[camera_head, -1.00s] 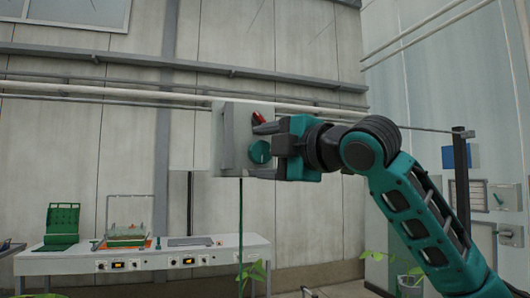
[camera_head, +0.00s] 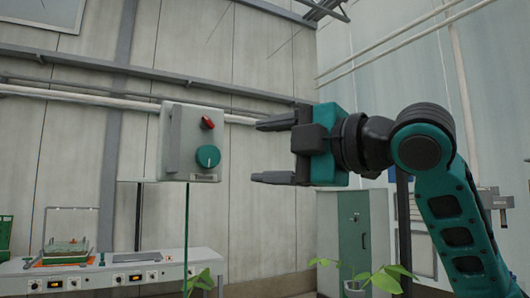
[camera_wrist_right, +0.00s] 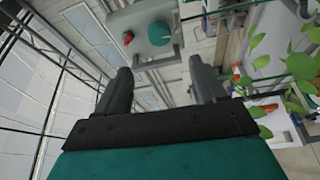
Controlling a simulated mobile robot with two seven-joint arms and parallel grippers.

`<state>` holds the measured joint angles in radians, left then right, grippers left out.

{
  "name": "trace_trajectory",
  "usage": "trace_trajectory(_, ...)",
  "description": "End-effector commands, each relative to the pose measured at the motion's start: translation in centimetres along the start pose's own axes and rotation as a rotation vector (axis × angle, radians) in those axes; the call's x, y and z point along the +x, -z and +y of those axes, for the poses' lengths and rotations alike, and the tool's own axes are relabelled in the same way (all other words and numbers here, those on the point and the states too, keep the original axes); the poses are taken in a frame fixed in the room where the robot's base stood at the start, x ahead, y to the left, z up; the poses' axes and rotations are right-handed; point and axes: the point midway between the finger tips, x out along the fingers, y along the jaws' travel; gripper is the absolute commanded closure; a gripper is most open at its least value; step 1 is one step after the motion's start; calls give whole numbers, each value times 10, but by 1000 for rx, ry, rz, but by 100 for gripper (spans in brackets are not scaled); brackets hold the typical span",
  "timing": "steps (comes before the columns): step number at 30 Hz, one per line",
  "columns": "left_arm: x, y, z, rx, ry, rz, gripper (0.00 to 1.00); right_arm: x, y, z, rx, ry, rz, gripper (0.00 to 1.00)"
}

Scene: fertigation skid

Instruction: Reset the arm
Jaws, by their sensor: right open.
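My right gripper (camera_head: 268,152) is open and empty, pointing left in the head view. It is in line with a grey control box (camera_head: 178,150) and stands apart from it to the right. The box carries a red switch (camera_head: 207,122) above a round teal knob (camera_head: 208,157) with a light mark near its top. In the right wrist view, the gripper fingers (camera_wrist_right: 160,92) are spread with nothing between them. The box, its red switch (camera_wrist_right: 128,38) and teal knob (camera_wrist_right: 160,34) show beyond the fingertips. My left gripper is not in view.
A white bench (camera_head: 120,272) with a tray of seedlings (camera_head: 68,248) stands at the lower left. A green-grey cabinet (camera_head: 362,235) stands behind my right arm. Leafy plants (camera_head: 375,278) grow below. The air between gripper and box is free.

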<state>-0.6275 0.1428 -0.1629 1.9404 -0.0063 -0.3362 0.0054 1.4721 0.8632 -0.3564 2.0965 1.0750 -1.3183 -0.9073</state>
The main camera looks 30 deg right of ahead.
Motion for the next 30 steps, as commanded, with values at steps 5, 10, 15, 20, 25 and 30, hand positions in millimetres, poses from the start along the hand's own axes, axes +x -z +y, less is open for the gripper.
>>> trace_trajectory(5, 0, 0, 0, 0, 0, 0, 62, 0, 0, 0, 0, 0, 0, 30)
trace_trajectory(10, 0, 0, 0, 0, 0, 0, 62, 1, 0, -1, 1, 1, 0, 30)
trace_trajectory(15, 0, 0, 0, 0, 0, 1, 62, 19, -4, -31, 55, 52, -8, 30)
trace_trajectory(20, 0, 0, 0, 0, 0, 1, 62, 50, -11, -105, 192, 162, -39, 30)
trace_trajectory(25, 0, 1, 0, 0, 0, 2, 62, 69, -16, -194, 369, 279, -99, 30)
trace_trajectory(30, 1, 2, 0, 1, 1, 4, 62, 69, -16, -283, 554, 388, -185, 30)
